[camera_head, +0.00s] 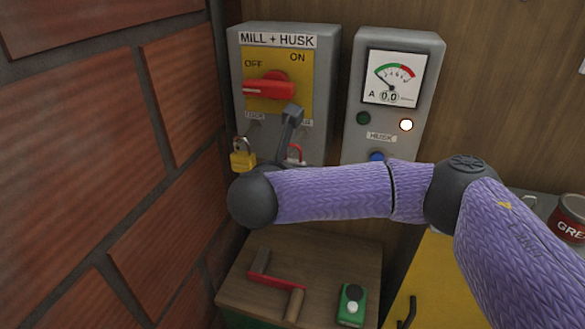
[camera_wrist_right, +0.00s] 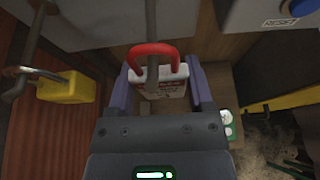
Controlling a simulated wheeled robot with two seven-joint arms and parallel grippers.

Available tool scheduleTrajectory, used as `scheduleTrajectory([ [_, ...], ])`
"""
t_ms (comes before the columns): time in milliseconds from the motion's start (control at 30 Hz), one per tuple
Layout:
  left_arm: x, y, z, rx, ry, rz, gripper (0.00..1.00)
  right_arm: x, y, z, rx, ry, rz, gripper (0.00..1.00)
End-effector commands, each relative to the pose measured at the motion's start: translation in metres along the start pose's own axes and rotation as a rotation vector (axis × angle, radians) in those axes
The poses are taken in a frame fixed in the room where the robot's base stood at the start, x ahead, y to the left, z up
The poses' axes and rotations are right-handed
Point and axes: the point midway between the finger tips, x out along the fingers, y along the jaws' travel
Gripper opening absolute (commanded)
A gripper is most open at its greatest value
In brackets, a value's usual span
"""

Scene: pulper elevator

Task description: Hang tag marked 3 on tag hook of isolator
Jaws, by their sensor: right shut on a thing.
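The isolator (camera_head: 320,75) is a grey box marked MILL + HUSK, with its red handle (camera_head: 270,87) on the OFF side. A yellow padlock (camera_head: 242,160) hangs at its lower left and also shows in the right wrist view (camera_wrist_right: 66,88). The white tag with a red loop (camera_wrist_right: 160,82) is held between the fingers of my right gripper (camera_wrist_right: 162,74). A grey rod (camera_wrist_right: 151,25), likely the tag hook, crosses the red loop; I cannot tell whether it passes through. The number is unreadable. In the head view my arm partly hides the tag (camera_head: 295,154). My left gripper is not in view.
A grey meter box (camera_head: 350,110) marked HUSK stands right of the isolator. Below, a wooden-topped stand (camera_head: 325,255) holds a red crank with a wooden handle (camera_head: 275,283) and a green button box (camera_head: 351,305). A brick wall (camera_head: 100,150) closes off the left.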

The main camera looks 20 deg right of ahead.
Motion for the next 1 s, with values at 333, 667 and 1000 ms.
scheduleTrajectory([
  [333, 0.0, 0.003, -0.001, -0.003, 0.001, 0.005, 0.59, 0.0, 0.0, 0.0, 0.0, 0.0, 0.0, 0.96],
  [667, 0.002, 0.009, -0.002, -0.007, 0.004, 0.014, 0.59, -0.008, 0.001, -0.001, 0.0, 0.001, 0.004, 1.0],
  [1000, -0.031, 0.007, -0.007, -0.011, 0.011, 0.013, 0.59, -0.084, 0.001, 0.01, -0.006, -0.007, 0.007, 1.0],
])
